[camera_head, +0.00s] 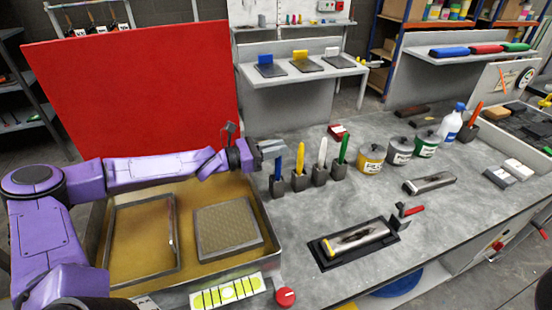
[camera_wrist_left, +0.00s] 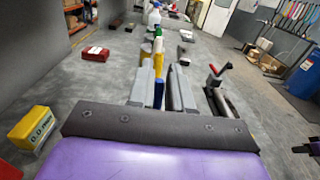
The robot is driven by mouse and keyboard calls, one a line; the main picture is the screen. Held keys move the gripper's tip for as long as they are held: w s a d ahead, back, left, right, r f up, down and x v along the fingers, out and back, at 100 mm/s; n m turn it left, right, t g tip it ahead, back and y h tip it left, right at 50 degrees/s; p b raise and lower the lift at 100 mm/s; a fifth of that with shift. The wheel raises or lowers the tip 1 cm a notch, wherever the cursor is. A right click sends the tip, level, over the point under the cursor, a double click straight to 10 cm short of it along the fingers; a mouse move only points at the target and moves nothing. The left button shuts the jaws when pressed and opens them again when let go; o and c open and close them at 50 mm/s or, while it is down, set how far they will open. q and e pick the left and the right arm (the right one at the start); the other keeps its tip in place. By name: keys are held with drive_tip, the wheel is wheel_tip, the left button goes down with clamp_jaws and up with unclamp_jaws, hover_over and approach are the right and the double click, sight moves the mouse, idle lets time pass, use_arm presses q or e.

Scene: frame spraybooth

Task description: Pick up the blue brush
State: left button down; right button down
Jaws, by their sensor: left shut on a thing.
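The blue brush (camera_head: 279,163) stands upright with its lower end in a small dark holder (camera_head: 277,188), at the left end of a row of brushes. My left gripper (camera_head: 272,149) reaches in from the left, level with the brush's upper part, and is shut on it. In the left wrist view the blue brush (camera_wrist_left: 158,95) shows between the two grey fingers (camera_wrist_left: 162,88). The holder is hidden in that view.
Yellow (camera_head: 299,160), white (camera_head: 322,153) and green (camera_head: 343,149) brushes stand close by on the right. Paint tins (camera_head: 372,158) and a spray bottle (camera_head: 451,122) are further right. A shallow tray (camera_head: 268,222) lies below my left arm; a red panel (camera_head: 130,90) stands behind it.

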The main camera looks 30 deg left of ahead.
use_arm(q)
wheel_tip(320, 180, up, 18)
drive_tip(key=p, duration=0.5)
drive_tip(key=shift+f, duration=0.15)
